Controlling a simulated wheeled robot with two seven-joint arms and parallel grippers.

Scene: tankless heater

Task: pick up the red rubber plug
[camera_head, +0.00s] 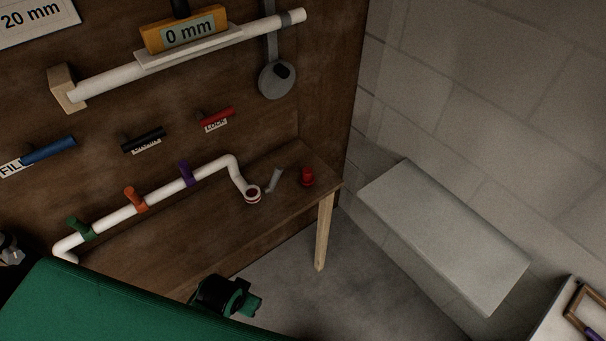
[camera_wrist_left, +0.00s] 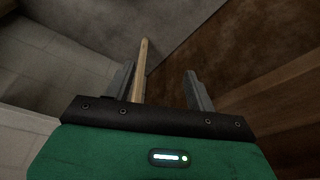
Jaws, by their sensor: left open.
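The red rubber plug (camera_head: 307,176) stands on the wooden bench (camera_head: 285,213), close to its right end in the head view. My left gripper (camera_wrist_left: 160,85) is open and empty in the left wrist view. A pale wooden leg (camera_wrist_left: 142,70) shows beyond its jaws, nearer the left finger. The plug does not show in that view. In the head view my green left arm comes in at the lower left, below and in front of the bench; its fingers cannot be made out there.
A white pipe (camera_head: 118,216) with coloured handles ends at a round fitting (camera_head: 253,194) left of the plug. A small grey lever (camera_head: 275,179) lies between them. The brown panel rises behind. A pale block (camera_head: 440,230) stands right of the bench, across open floor (camera_head: 365,280).

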